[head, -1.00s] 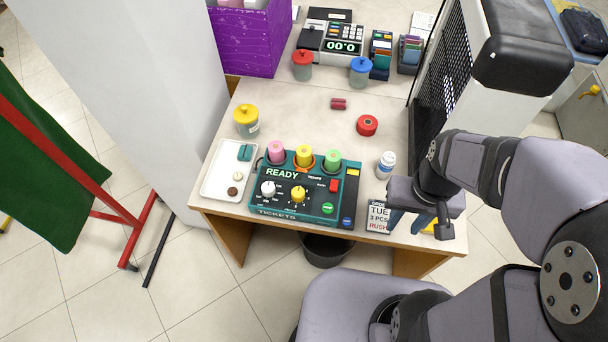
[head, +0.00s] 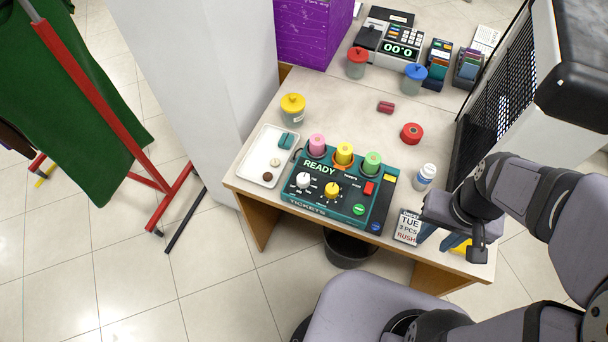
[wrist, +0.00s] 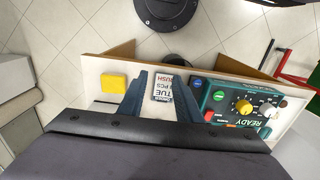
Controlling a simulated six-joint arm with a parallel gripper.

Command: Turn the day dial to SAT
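The teal ticket machine (head: 340,188) sits at the table's front, its display reading READY. It has a white knob (head: 303,181) and a yellow knob (head: 332,190); their markings are too small to read, so I cannot tell which is the day dial. In the wrist view the machine (wrist: 236,120) is right of my gripper, with the yellow knob (wrist: 243,107) and white knob (wrist: 267,110) visible. My gripper (head: 437,240) is at the table's front right, apart from the machine. Its blue fingers (wrist: 160,80) are spread, with nothing seen held. A card (head: 408,228) reads TUE, 3 PCS, RUSH.
A white bottle (head: 425,176) stands between machine and arm. A yellow block (wrist: 113,82) lies beside my gripper. Three coloured rolls line the machine's back edge. A white tray (head: 252,178) is left of it. A black mesh panel (head: 492,105) borders the right side.

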